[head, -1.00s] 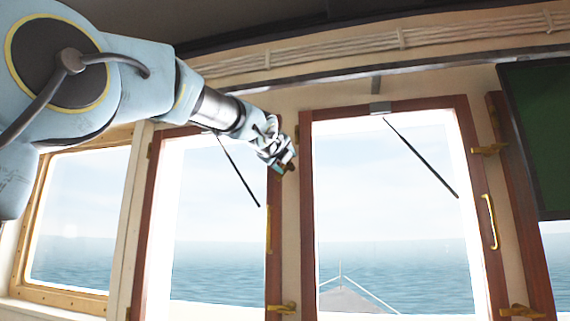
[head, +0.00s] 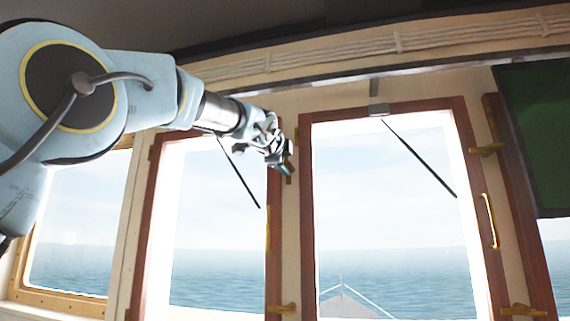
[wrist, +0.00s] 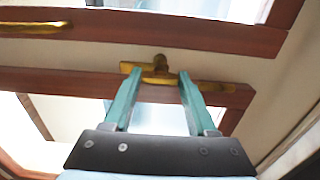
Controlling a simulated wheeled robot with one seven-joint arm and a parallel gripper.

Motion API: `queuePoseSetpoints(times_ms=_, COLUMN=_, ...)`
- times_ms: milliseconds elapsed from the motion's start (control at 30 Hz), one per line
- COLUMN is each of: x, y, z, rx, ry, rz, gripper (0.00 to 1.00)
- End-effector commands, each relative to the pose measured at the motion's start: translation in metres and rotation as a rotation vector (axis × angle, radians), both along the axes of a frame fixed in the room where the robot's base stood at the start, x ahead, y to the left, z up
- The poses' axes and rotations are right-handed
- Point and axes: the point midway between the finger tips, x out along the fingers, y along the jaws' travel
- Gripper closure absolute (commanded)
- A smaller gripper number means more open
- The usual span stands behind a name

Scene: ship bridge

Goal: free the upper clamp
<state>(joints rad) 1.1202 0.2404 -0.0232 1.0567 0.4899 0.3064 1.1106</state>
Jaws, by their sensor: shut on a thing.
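The upper clamp (wrist: 158,70) is a brass bar with a central knob on the pale post between two wood-framed windows. In the wrist view it lies roughly along the post, close to the corner of one frame. My gripper (wrist: 160,79) has its teal fingers on either side of the clamp's middle, shut on it. In the head view my gripper (head: 286,166) is at the upper right corner of the left window (head: 212,210) and mostly hides the clamp. A little brass (head: 288,180) shows just below the fingers.
A lower brass clamp (head: 282,308) and a brass handle (head: 268,228) sit below my gripper. The right window (head: 385,220) has its own clamps (head: 487,149) and handle (head: 490,220). A dark green screen (head: 535,135) hangs at the right.

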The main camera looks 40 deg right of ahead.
Motion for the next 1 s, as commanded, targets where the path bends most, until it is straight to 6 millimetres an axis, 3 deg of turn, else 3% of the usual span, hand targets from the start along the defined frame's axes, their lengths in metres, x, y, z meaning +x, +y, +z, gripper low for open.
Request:
queuePoseSetpoints(times_ms=500, x=0.0005, y=0.0, z=-0.0009, rx=-0.01, ry=0.02, rz=0.001, gripper=0.98)
queuePoseSetpoints(times_ms=533, x=0.0004, y=-0.0001, z=-0.0009, rx=-0.01, ry=0.02, rz=0.001, gripper=0.41)
queuePoseSetpoints(times_ms=800, x=0.0003, y=-0.0001, z=-0.0006, rx=-0.01, ry=0.017, rz=0.001, gripper=0.13)
queuePoseSetpoints(times_ms=1000, x=0.0001, y=0.0001, z=-0.0004, rx=-0.01, ry=0.017, rz=0.0, gripper=0.13)
